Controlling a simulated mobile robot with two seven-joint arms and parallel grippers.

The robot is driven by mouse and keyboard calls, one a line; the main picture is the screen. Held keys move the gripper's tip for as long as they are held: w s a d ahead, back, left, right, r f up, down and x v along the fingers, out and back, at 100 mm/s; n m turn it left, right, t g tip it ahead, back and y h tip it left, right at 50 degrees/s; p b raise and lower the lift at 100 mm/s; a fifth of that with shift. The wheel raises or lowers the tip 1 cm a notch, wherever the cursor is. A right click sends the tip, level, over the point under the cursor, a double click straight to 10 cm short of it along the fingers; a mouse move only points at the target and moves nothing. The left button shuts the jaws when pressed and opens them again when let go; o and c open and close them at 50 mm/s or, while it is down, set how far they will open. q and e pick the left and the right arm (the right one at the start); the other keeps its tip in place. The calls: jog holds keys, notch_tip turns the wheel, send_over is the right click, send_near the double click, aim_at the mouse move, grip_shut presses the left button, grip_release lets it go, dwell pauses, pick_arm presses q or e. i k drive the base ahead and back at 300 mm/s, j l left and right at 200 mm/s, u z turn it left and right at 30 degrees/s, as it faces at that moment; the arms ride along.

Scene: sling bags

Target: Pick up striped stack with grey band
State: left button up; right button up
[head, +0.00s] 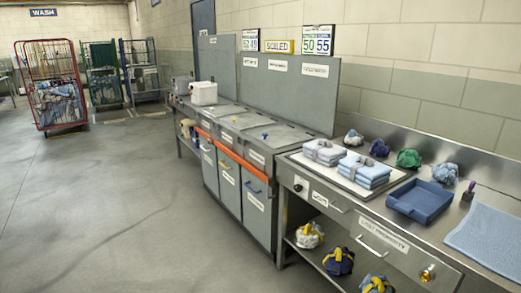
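Two folded cloth stacks sit side by side on a pale board on the steel counter at the right. The left stack (325,152) is pale whitish-lilac with a grey band around it and looks faintly striped. The right stack (364,170) is light blue, also with a grey band. Stripes are too small to tell for certain on either one. Neither of my grippers is in view.
A blue tray (421,200) lies right of the stacks, with several cloth bundles behind, including a green one (409,158). A light blue mat (487,238) is at far right. Grey lidded bins (238,188) adjoin the counter. The floor (120,210) at left is clear.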

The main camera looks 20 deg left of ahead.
aim_at(328, 154)
jog(key=u, duration=0.25)
jog(key=i+j+z, duration=0.1)
jog(key=z, duration=0.3)
jog(key=i+j+z, duration=0.15)
jog(key=z, duration=0.3)
jog(key=i+j+z, duration=0.1)
jog(key=j+z, duration=0.15)
jog(key=z, duration=0.15)
jog(key=i+j+z, duration=0.15)
jog(key=j, duration=0.2)
jog(key=j+z, duration=0.15)
jog(key=j, duration=0.15)
jog(key=i+j+z, duration=0.15)
jog(key=j, duration=0.8)
jog(key=i+j+z, duration=0.15)
jog(key=j, duration=0.35)
